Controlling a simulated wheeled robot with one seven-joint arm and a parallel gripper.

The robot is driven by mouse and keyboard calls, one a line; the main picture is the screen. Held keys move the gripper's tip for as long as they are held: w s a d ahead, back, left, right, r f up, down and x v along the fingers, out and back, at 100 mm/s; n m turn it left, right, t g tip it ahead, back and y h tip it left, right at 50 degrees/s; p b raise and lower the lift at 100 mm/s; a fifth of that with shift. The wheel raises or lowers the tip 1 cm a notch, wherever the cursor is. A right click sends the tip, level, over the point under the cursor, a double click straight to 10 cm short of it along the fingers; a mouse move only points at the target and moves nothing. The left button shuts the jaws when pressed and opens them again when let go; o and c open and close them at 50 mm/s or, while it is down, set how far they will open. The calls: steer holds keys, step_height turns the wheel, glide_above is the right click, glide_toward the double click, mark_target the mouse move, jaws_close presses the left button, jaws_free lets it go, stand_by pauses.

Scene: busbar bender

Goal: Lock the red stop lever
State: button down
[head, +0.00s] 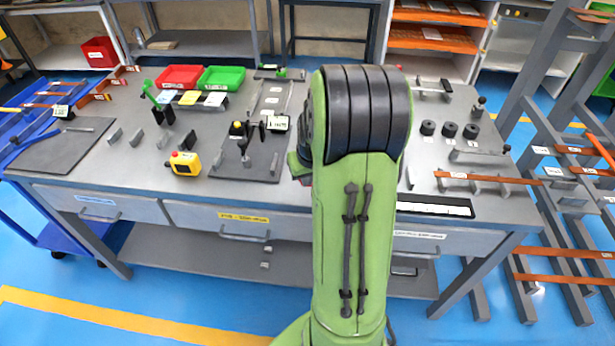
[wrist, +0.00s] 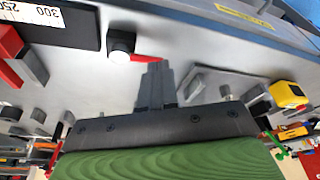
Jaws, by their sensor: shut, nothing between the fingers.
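In the head view my green arm hides the lever and the gripper.
A black scale strip (head: 435,207) lies near the front edge, right of my arm. A copper bar (head: 485,178) rests on grey supports behind it. A yellow box with a red button (head: 185,163) and a dark plate with a small fixture (head: 248,165) stand to the left.

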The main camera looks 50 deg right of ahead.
steer(key=shift+w+d+m+h, duration=0.25)
steer(key=shift+w+m, duration=0.2)
steer(key=shift+m, duration=0.55)
steer(key=shift+w+d+m+g+h, duration=0.2)
steer(key=shift+w+m+g, duration=0.1)
steer(key=shift+m, duration=0.4)
steer(key=shift+w+d+m+g+h, duration=0.1)
steer(key=shift+w+m+g+h, duration=0.15)
steer(key=shift+m, duration=0.45)
steer(key=m, duration=0.1)
steer(key=d+m, duration=0.1)
steer(key=w+m+g, duration=0.1)
steer(key=m, duration=0.1)
steer(key=shift+d+p, duration=0.25)
steer(key=shift+p, duration=0.1)
steer(key=m, duration=0.1)
steer(key=d+m+g, duration=0.1)
steer(key=m, duration=0.1)
steer(key=d+m, duration=0.1)
steer(key=shift+w+d+m+g+h+p, duration=0.1)
steer(key=shift+w+m+g+h+p, duration=0.2)
steer(key=shift+w+m+p, duration=0.1)
steer(key=shift+s+d+m+g, duration=0.1)
steer(key=shift+d+m+g, duration=0.2)
steer(key=shift+m, duration=0.45)
steer(key=shift+s+d+m+g, duration=0.1)
steer(key=shift+d+m, duration=0.3)
steer(key=shift+m, duration=0.35)
steer(key=shift+d, duration=0.4)
